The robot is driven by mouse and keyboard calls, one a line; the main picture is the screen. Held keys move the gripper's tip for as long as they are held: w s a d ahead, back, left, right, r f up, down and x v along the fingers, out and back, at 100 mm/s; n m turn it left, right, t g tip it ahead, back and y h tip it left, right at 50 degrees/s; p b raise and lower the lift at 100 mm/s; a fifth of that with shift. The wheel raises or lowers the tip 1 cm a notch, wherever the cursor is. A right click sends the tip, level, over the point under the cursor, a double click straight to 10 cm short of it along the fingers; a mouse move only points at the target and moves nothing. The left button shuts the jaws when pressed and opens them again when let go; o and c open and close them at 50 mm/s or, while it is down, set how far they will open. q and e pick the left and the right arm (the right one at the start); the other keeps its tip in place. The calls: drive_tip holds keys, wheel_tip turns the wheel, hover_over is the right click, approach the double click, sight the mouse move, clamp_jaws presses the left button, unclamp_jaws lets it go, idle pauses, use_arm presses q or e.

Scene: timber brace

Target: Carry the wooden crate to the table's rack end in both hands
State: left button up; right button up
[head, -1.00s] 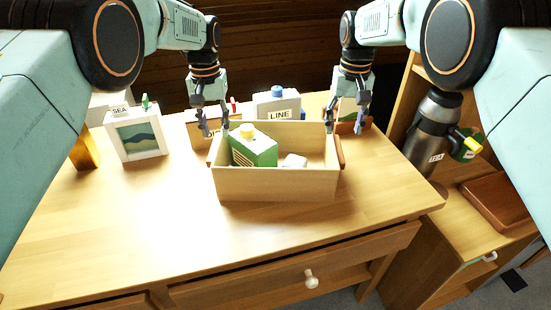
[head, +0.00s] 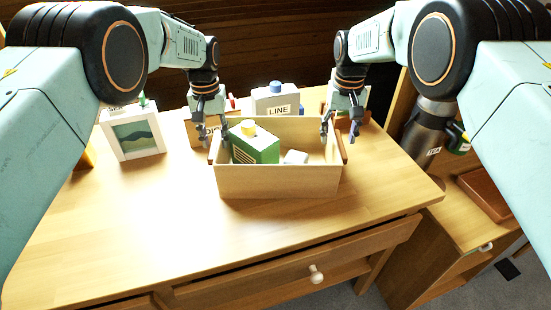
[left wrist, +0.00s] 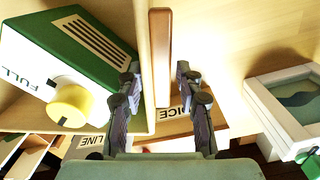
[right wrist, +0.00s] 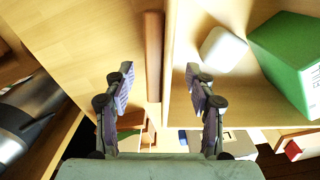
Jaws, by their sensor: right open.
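The wooden crate (head: 278,182) stands on the table (head: 130,215) and holds a green carton with a yellow cap (head: 255,147) and a small white block (head: 295,157). Brown handles run along its left and right sides. My left gripper (head: 215,138) is open at the left wall; in the left wrist view its fingers (left wrist: 157,78) straddle the wall and left handle (left wrist: 160,50), with gaps showing. My right gripper (head: 340,132) is open at the right wall; in the right wrist view its fingers (right wrist: 157,78) stand either side of the wall and right handle (right wrist: 154,55), apart from them.
Behind the crate stand a white container labelled LINE (head: 275,100) and a partly hidden box (head: 200,128). A picture frame (head: 133,135) stands left. A dark flask (head: 428,130) and a brown tray (head: 484,194) are at the right. The table's front left is clear.

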use_arm(q)
drive_tip(key=shift+d+f, duration=0.2)
drive_tip(key=shift+f, duration=0.3)
drive_tip(key=shift+d+f, duration=0.2)
drive_tip(key=shift+f, duration=0.25)
use_arm(e)
drive_tip(key=shift+d+f, duration=0.2)
drive_tip(key=shift+f, duration=0.35)
drive_tip(key=shift+d+f, duration=0.15)
drive_tip(key=shift+f, duration=0.4)
use_arm(q)
drive_tip(key=shift+f, duration=0.3)
use_arm(e)
drive_tip(key=shift+f, duration=0.2)
use_arm(q)
drive_tip(key=shift+a+f, duration=0.15)
drive_tip(key=shift+a, duration=0.2)
use_arm(e)
drive_tip(key=shift+a+f, duration=0.1)
drive_tip(key=shift+a, duration=0.25)
drive_tip(key=shift+d, duration=0.1)
